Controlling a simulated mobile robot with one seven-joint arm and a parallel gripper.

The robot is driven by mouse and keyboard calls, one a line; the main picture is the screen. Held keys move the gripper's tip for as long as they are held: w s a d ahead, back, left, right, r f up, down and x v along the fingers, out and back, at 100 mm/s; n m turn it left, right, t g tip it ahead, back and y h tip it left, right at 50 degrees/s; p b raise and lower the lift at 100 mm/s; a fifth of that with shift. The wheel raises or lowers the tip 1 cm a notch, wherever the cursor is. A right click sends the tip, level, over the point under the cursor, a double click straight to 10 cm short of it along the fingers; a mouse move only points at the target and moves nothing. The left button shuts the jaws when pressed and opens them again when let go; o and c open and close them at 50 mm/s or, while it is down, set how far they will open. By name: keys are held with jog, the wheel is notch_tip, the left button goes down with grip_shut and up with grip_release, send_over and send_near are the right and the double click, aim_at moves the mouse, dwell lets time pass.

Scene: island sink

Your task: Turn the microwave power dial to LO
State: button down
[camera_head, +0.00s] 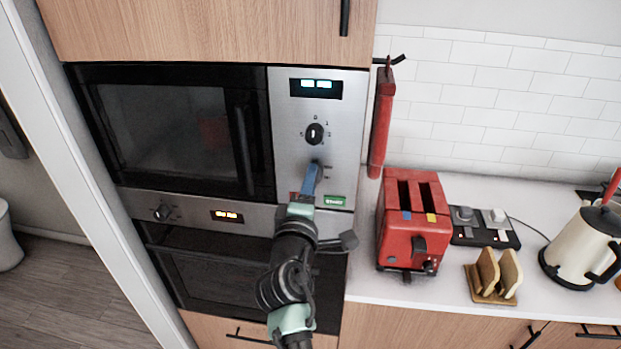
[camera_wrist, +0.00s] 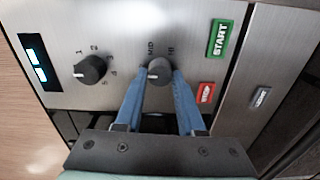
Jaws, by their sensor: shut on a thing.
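The microwave (camera_head: 170,130) is built into the cabinet, with a steel control panel on its right side. The power dial (camera_wrist: 159,71) is a dark round knob with a lighter face and labels MID and HI beside it. The LO label cannot be seen. My gripper (camera_wrist: 160,80) has its two blue fingers on either side of this dial, closed on it. In the head view my gripper (camera_head: 310,178) reaches up to the panel and largely covers the dial. A second numbered dial (camera_head: 314,133) sits above; it also shows in the wrist view (camera_wrist: 90,69).
A green START button (camera_wrist: 220,39) and a red STOP button (camera_wrist: 206,92) sit close to the fingers. The oven panel (camera_head: 190,213) is below. A red toaster (camera_head: 411,225) and a red hanging object (camera_head: 381,120) are to the right.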

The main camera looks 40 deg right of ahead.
jog(key=shift+f+n, duration=0.1)
jog(key=shift+n, duration=0.4)
jog(key=c, duration=0.5)
grip_release()
jog(key=b+v, duration=0.3)
jog(key=v, duration=1)
jog(key=shift+d, duration=0.1)
